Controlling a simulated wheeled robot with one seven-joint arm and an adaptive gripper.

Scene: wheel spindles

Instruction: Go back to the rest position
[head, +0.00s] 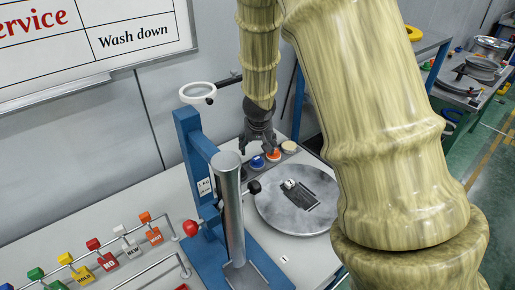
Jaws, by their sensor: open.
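My gripper (258,146) hangs at the end of my arm in the upper middle of the head view, fingers pointing down. It is open, and I see nothing held in it. It is above and behind the round grey plate (270,221), close to a row of small round pieces: a blue one (257,162), an orange one (273,155) and a tan one (289,147). I cannot tell whether the fingertips touch any of these pieces. A small white and dark item (291,185) lies on the plate.
A blue stand (188,140) with a grey metal cylinder (231,205) and a red knob (190,228) stands left of the plate. Colored blocks on rods (95,246) fill the lower left. A whiteboard (90,40) hangs on the wall. Another bench (465,85) stands at the right.

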